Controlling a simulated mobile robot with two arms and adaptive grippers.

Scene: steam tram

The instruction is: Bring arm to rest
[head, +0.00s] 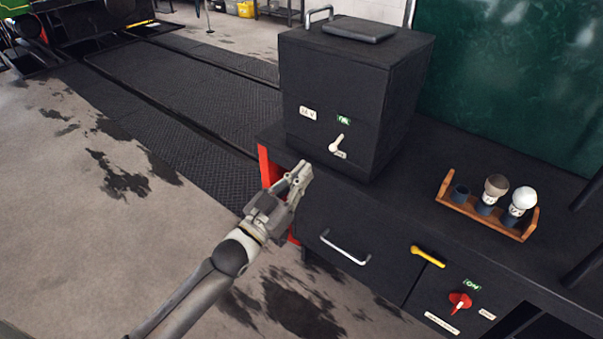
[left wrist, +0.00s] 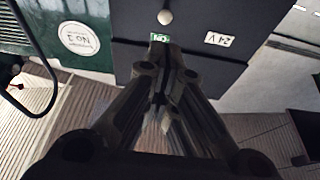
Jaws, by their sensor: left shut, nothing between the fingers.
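My left gripper (head: 300,177) is shut and empty in the head view, in front of the bench at its left front corner. It is just below and left of the black box (head: 345,90) marked 24 V, which has a pale lever (head: 338,144) on its front. In the left wrist view my left gripper (left wrist: 162,110) shows as shut dark fingers, with the box's green label (left wrist: 160,37) and 24 V label (left wrist: 220,40) beyond them. I cannot tell whether the fingers touch anything. My right gripper is not in view.
The dark bench has a drawer with a silver handle (head: 344,248), a yellow handle (head: 427,257) and a red rotary switch (head: 460,302). A wooden rack (head: 473,212) with small knobbed pieces stands on top at right. The stained floor (head: 70,200) at left is open.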

